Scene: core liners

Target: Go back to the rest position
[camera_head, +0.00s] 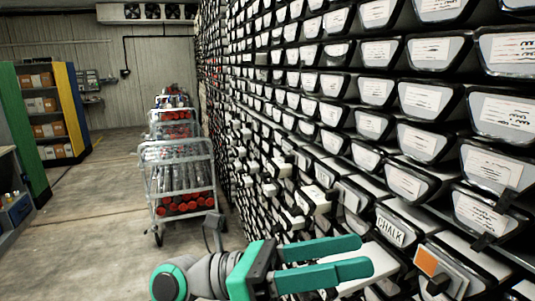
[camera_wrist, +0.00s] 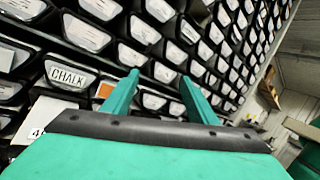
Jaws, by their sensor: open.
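My gripper (camera_head: 342,262) has two green fingers and is open, with nothing between them. In the head view it reaches right from the bottom middle, in front of the lower rows of the drawer wall. In the wrist view the gripper (camera_wrist: 160,92) points at the wall, its fingers spread apart. A drawer labelled CHALK (camera_head: 391,232) lies just right of the fingertips in the head view; it also shows left of the fingers in the wrist view (camera_wrist: 67,76). I cannot tell whether the fingers touch anything.
The wall of labelled drawers (camera_head: 423,97) fills the right side. Several drawers near the gripper stick out, and an orange-marked piece (camera_head: 427,262) is at lower right. A metal cart (camera_head: 178,152) with red-ended cylinders stands along the wall. Shelving (camera_head: 58,75) is at left; the floor (camera_head: 100,205) between is clear.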

